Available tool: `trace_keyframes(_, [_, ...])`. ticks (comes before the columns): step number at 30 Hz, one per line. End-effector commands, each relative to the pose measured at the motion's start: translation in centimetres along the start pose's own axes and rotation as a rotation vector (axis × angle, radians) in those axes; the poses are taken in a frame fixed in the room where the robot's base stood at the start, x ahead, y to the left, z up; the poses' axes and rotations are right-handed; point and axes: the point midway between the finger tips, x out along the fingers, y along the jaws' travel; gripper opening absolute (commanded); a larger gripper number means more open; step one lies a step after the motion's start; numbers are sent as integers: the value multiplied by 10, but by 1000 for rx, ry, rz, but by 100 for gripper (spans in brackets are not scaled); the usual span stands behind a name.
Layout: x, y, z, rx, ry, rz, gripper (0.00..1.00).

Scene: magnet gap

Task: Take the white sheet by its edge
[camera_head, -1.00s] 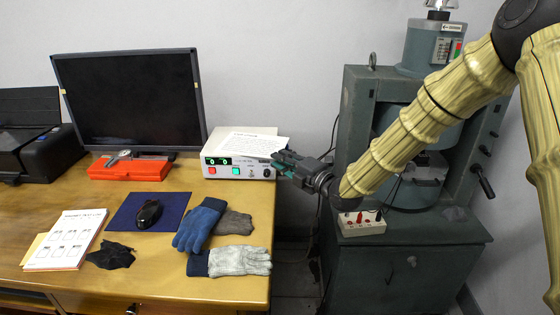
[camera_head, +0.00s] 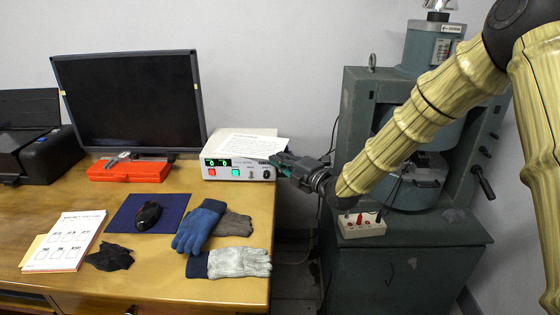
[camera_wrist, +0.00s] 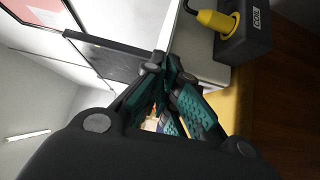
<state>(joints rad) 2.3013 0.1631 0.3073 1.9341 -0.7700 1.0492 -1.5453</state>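The white sheet (camera_head: 250,145) with printed lines lies on top of the power supply box (camera_head: 236,169), its right end reaching past the box's right side. My gripper (camera_head: 276,160) is at the sheet's right front edge. In the wrist view, the fingertips of my gripper (camera_wrist: 163,65) are brought close together, and a pale edge runs up from between them, which looks like the sheet's edge. The exact contact is hidden by the fingers, and the sheet's face is hard to tell from the pale background there.
The monitor (camera_head: 130,100) stands to the left. Gloves (camera_head: 205,225) lie on the desk in front of the box. The grey-green machine (camera_head: 410,270) stands right of the desk, across a gap.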

Motion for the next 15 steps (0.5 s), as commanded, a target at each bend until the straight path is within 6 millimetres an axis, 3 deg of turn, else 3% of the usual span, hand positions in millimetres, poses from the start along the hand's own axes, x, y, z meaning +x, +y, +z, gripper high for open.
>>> trace_keyframes(6, [0, 23, 0, -2, 0, 1, 0])
trace_keyframes(15, [-1, 24, 0, -1, 0, 0, 0])
